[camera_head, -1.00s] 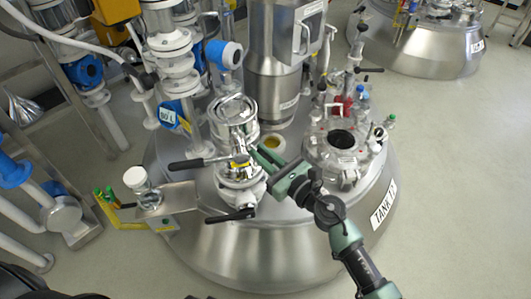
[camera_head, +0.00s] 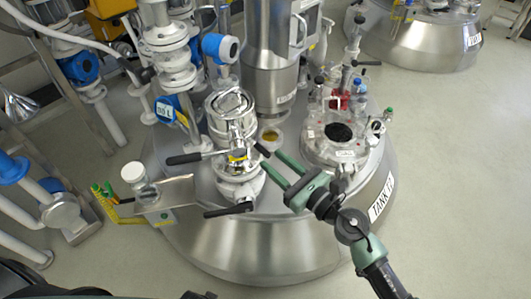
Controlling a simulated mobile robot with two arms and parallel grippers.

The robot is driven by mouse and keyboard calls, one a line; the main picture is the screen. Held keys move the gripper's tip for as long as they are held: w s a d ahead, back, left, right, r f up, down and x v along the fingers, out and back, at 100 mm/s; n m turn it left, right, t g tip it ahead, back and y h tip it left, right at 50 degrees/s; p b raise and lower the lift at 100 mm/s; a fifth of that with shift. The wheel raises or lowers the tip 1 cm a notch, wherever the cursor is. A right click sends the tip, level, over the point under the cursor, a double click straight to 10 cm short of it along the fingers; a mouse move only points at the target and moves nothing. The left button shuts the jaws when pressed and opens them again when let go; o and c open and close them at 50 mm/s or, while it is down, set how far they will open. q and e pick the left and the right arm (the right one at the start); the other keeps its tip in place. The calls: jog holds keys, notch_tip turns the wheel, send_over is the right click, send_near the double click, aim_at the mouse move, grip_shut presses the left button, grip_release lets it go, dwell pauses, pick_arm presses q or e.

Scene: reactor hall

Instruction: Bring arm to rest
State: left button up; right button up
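My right arm reaches in from the bottom right, over the tank (camera_head: 245,250). My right gripper (camera_head: 265,162) is green with two long fingers, spread apart with nothing between them. It is just right of the steel valve assembly (camera_head: 233,135) with black lever handles. The fingertips point up and left; whether one touches the valve cannot be told. Dark parts at the bottom left edge may be mine, but no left gripper shows.
An open round port (camera_head: 338,132) with bottles around it is right of my gripper. A vertical steel column (camera_head: 271,65) stands behind. Clear floor (camera_head: 460,190) lies to the right.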

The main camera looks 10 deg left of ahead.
pick_arm(q)
jog(key=shift+w+d+r, duration=0.15)
jog(key=shift+w+r, duration=0.2)
jog(key=shift+w, duration=0.25)
pick_arm(e)
jog(key=shift+s+d, duration=0.35)
jog(key=shift+d, duration=0.1)
pick_arm(q)
jog(key=shift+s, duration=0.15)
